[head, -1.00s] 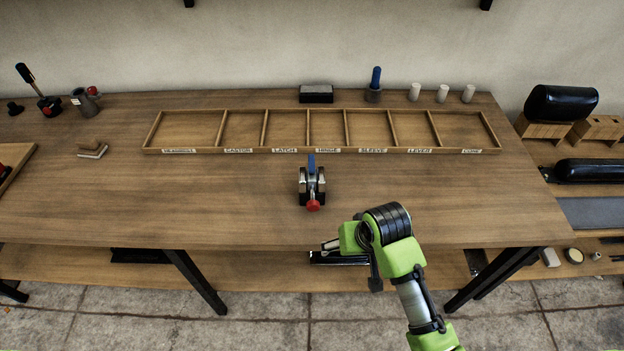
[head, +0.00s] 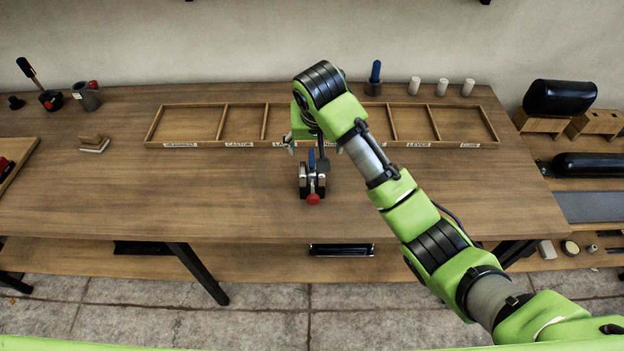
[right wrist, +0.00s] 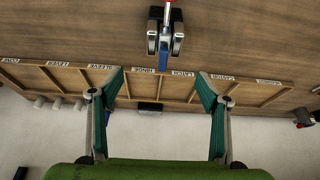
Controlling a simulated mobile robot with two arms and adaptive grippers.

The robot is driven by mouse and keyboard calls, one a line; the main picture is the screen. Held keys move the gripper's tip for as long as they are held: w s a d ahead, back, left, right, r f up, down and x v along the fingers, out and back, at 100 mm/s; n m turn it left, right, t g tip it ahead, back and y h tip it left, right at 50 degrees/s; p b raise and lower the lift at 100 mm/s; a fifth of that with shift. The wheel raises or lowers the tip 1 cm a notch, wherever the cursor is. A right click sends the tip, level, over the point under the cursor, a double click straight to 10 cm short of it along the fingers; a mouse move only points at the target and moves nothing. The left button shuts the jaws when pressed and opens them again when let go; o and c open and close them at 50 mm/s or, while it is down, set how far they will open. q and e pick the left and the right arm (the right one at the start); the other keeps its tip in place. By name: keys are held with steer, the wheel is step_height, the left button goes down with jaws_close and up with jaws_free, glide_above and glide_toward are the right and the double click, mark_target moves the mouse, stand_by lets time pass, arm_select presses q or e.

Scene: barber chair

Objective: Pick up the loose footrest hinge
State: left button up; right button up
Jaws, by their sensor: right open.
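A small metal-and-black device with a blue lever and a red knob (head: 313,182) stands mid-table, in front of the labelled tray; it seems to be the footrest hinge, but I cannot be sure. The right wrist view shows it (right wrist: 165,40) beyond my fingertips, lined up with the gap between them. My right gripper (head: 312,147) is open and empty, over the tray's front edge just behind the device. Its two spread fingers show in the right wrist view (right wrist: 160,78). My right arm hides the tray's middle. My left gripper is not in view.
The wooden tray (head: 183,144) has several labelled compartments, and those visible look empty. A blue-handled tool (head: 375,78) and white cylinders (head: 441,87) stand behind it. A brown-and-white block (head: 95,144) lies at left. The table is clear left and right of the device.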

mark_target(312, 159)
steer(key=p+x, duration=0.1)
steer(key=x, duration=0.6)
steer(key=shift+w+a+p, duration=0.1)
steer(key=shift+p, duration=0.3)
steer(key=x, duration=0.1)
steer(key=p+x, duration=0.1)
steer(key=x, duration=0.1)
steer(key=shift+a, duration=0.2)
steer(key=shift+w+f, duration=0.3)
steer(key=shift+f, duration=0.35)
steer(key=c, duration=1.8)
steer(key=shift+r, duration=0.1)
jaws_close()
steer(key=shift+w+r, duration=0.1)
